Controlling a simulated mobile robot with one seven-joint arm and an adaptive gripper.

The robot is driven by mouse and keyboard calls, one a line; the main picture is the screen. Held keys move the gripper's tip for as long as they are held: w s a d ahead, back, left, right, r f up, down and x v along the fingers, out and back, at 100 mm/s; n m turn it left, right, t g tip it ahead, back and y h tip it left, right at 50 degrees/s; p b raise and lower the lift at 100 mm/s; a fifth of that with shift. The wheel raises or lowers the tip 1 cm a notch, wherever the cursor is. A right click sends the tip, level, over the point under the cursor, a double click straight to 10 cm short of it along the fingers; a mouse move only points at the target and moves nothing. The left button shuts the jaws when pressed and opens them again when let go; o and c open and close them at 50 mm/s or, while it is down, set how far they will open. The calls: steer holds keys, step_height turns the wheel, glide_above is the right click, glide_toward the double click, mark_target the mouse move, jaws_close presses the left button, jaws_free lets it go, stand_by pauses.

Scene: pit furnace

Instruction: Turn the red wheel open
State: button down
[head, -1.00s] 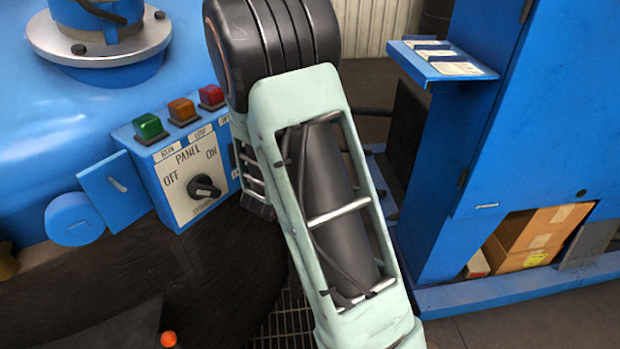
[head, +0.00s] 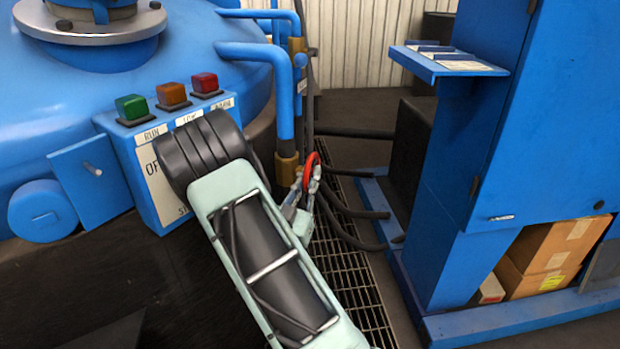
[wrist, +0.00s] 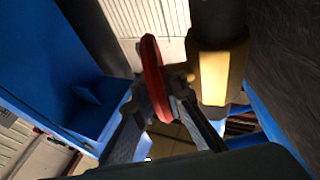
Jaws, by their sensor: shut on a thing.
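The red wheel (head: 312,166) shows in the head view at the right of the blue vessel, beside a brass valve fitting (head: 286,168) on a vertical blue pipe. My gripper (head: 311,186) is at the wheel, and its fingers partly cover it. In the wrist view the red wheel (wrist: 154,72) stands nearly edge-on, with its lower part between the fingers of my gripper (wrist: 158,112). The gripper is shut on the rim. The brass fitting (wrist: 216,76) is just to the right of the wheel there. The wheel's full face is hidden.
A control panel (head: 160,185) with green, orange and red buttons is on the left, partly behind my arm. A blue cabinet (head: 545,120) with a small shelf (head: 450,62) stands at the right. Dark hoses (head: 352,212) run over the floor grating (head: 365,290).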

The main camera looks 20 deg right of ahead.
steer(key=shift+t+h, duration=0.4)
stand_by(0.4)
steer(key=c, duration=2)
jaws_free()
steer(key=shift+o, duration=0.2)
steer(key=shift+f, duration=0.1)
steer(key=v, duration=1.2)
steer(key=shift+w+d+f, duration=0.1)
steer(key=shift+w, duration=0.05)
